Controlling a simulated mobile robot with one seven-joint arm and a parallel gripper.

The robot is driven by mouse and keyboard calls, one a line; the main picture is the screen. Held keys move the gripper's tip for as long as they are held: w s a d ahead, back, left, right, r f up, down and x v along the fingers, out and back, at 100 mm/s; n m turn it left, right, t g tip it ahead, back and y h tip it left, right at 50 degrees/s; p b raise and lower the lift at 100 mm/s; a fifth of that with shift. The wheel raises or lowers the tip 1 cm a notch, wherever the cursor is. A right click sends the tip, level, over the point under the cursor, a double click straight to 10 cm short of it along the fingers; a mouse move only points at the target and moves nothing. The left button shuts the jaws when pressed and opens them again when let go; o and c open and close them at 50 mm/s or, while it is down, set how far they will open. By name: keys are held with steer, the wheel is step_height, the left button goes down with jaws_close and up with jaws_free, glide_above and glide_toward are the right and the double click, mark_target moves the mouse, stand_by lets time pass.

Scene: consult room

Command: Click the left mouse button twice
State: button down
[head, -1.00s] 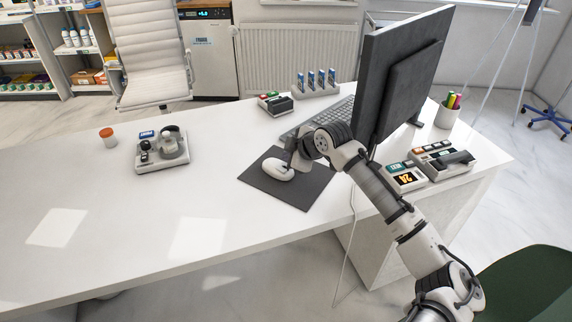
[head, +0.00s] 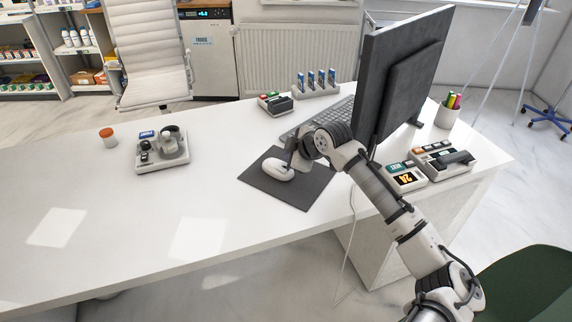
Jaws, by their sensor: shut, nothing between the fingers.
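The white mouse (head: 277,169) lies on a dark grey mouse pad (head: 303,189) on the white desk, in the head view. My gripper (head: 289,167) points down at the mouse's right-hand end as seen in the picture. Its fingers are shut and hold nothing. The fingertips are at or just above the mouse; I cannot tell whether they touch it. My wrist hides part of the pad behind the gripper. The mouse's separate buttons are too small to make out.
The monitor (head: 397,75) stands close to the right of my wrist. The keyboard (head: 325,117) lies behind it. A grey tray with small items (head: 162,150) is to the left. The desk's left front is clear.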

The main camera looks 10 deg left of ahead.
steer(key=shift+f, duration=0.1)
steer(key=shift+f+b, duration=0.3)
steer(key=shift+f, duration=0.05)
steer(key=shift+f, duration=0.3)
stand_by(0.5)
stand_by(0.3)
steer(key=shift+r, duration=0.75)
steer(key=shift+p, duration=0.3)
steer(key=shift+r+p, duration=1.65)
steer(key=shift+r, duration=0.9)
